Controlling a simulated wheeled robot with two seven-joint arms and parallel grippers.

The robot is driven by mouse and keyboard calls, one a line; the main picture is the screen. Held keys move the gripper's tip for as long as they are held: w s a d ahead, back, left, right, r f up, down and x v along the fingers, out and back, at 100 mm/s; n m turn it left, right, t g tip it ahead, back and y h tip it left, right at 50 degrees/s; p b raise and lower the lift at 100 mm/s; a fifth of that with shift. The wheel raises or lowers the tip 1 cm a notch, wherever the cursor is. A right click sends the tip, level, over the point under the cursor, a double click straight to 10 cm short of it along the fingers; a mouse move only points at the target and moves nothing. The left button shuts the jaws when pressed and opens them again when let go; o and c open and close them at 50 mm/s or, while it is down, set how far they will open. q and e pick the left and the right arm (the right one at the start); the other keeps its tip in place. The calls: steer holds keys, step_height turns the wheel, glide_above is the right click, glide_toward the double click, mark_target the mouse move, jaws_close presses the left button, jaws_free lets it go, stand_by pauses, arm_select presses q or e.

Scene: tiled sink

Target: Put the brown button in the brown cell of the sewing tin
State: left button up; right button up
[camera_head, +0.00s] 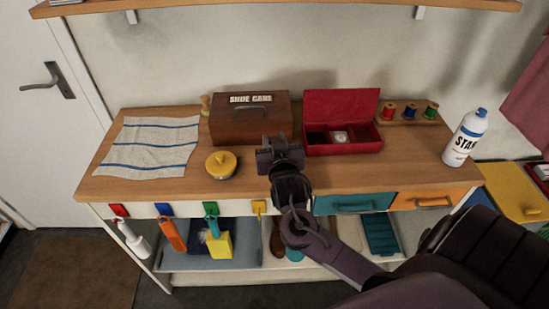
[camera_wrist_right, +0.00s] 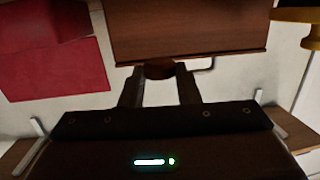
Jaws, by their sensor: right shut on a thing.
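The red sewing tin (camera_head: 343,149) stands open at the back of the bench, its lid raised. Its cells look dark, and one holds a small pale item (camera_head: 340,137). I cannot tell the cells' colours. My right gripper (camera_head: 279,143) is above the bench, left of the tin and in front of the wooden box. In the right wrist view its fingers (camera_wrist_right: 160,82) are shut on the brown button (camera_wrist_right: 160,71), a small round brown piece at their tips. In the head view the button is not clear. My left gripper is not in view.
A wooden shoe-care box (camera_head: 251,122) stands behind my gripper. A yellow-lidded round tin (camera_head: 221,164) and a striped cloth (camera_head: 151,146) lie left. Thread spools (camera_head: 408,113) and a spray can (camera_head: 466,137) stand right. Bench top in front of the tin is clear.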

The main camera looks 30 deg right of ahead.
steer(key=shift+f, duration=3.45)
steer(key=shift+f, duration=0.15)
steer(key=o, duration=0.9)
steer(key=shift+o, duration=0.2)
